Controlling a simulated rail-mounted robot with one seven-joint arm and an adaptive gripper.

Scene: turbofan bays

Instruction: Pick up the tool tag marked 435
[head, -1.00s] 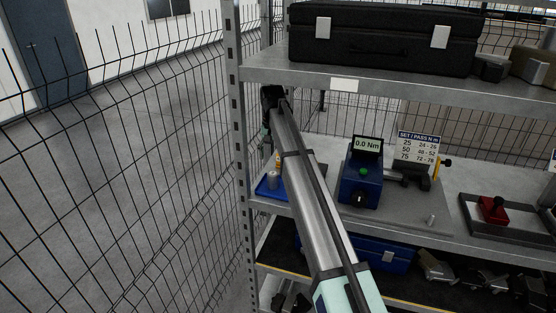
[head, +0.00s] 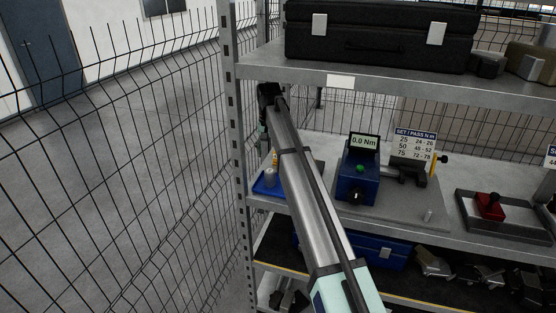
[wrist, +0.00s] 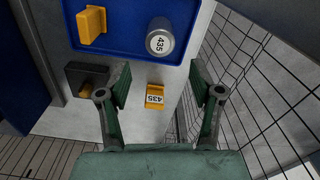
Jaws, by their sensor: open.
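A small orange-yellow tag (wrist: 155,97) with a white face marked 435 shows in the wrist view, just below the blue tray's edge. My gripper (wrist: 160,80) is open, with one green finger on either side of the tag in the picture and nothing held. The fingers look apart from the tag; I cannot tell the depth between them. A silver cylinder (wrist: 160,42), also marked 435, stands on the blue tray (wrist: 125,50). In the head view the gripper is not clearly visible and I cannot make out the tag.
A yellow block (wrist: 91,25) sits on the tray. A dark block (wrist: 98,82) with a yellow part is left of my left finger. Wire mesh (wrist: 265,75) runs close on the right. In the head view, a blue torque tester (head: 357,185) stands right of my arm, under an upper shelf (head: 380,83).

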